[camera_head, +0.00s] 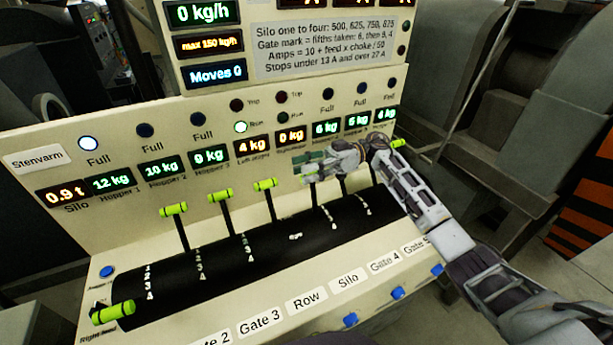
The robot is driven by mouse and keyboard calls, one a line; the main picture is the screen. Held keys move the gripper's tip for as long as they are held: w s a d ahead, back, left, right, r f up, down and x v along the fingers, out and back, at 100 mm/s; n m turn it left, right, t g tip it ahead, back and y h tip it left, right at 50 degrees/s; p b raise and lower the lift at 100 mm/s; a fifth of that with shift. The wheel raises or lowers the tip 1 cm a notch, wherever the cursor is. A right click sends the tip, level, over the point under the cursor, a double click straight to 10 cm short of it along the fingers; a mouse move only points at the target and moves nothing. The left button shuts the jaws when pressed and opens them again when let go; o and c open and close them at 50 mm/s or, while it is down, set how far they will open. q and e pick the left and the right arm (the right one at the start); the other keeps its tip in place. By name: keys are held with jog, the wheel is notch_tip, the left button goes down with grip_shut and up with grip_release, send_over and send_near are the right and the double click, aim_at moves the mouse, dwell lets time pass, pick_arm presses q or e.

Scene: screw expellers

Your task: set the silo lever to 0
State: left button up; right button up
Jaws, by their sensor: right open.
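The word Silo (348,281) is printed on a white label on the console's front ledge, between Row and Gate 4. Several levers with green handles stand along a black curved panel (240,265) with number marks. My right gripper (318,167) is open at the upper end of the levers right of the middle. It covers part of a green handle (309,156) and hides others behind it. I cannot tell which of these levers belongs to the Silo label, or whether the fingers touch one. My left gripper is not in view.
Green handles of other levers stand left of my gripper, the nearest being one handle (265,184). Another green handle (113,313) is at the lower left end. Lit displays (252,146) line the upright panel behind. Blue buttons (397,292) line the front edge.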

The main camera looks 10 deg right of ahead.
jog(key=shift+r, duration=3.2)
